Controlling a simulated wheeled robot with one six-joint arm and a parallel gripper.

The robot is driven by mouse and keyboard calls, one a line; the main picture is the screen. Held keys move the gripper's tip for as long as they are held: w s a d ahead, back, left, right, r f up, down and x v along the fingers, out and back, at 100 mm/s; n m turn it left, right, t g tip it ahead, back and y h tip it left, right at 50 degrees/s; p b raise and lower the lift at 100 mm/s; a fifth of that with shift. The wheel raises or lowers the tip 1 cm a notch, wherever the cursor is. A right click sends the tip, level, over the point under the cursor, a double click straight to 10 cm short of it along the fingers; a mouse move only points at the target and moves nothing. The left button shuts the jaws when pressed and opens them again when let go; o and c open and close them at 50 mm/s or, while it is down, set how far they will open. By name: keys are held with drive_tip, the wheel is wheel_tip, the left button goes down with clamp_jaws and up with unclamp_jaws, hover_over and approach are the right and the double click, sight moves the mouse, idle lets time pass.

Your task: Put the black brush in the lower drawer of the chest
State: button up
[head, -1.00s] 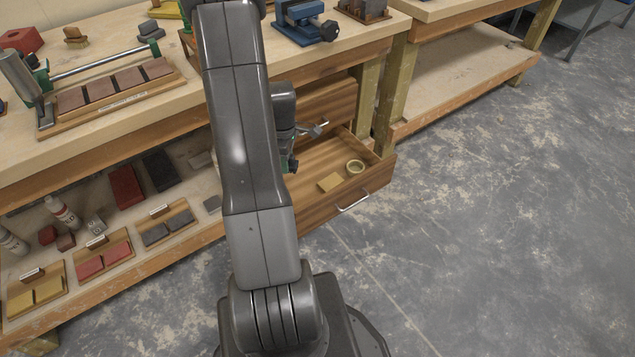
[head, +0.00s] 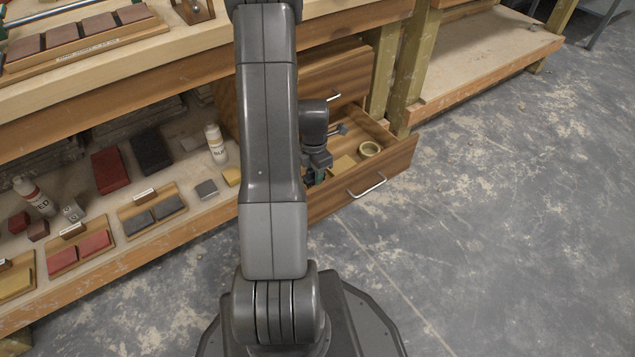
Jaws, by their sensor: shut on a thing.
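The chest under the bench has an upper drawer (head: 350,73), shut, and a lower drawer (head: 393,163), pulled open. My gripper (head: 314,178) is over the left part of the open lower drawer, low down and partly hidden behind my arm. Its jaws are shut on a dark thing, most likely the black brush. My arm hides most of it, so I cannot make out its shape or whether it touches the drawer floor. In the lower drawer are a tape roll (head: 370,148), a yellowish block (head: 343,165) and a small blue-grey thing (head: 339,129).
The bench shelf (head: 95,262) left of the chest holds bottles, a red block (head: 110,171), a black block (head: 151,151) and labelled trays of coloured blocks. A wooden post (head: 408,70) stands right of the chest. The floor to the right is clear.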

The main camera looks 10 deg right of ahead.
drive_tip(key=shift+f+b, duration=1)
drive_tip(key=shift+f, duration=2.1)
drive_tip(key=shift+f, duration=0.1)
drive_tip(key=shift+f, duration=0.15)
drive_tip(key=o, duration=0.7)
wheel_tip(320, 180, up, 12)
drive_tip(key=p, duration=0.4)
drive_tip(key=shift+r, duration=0.25)
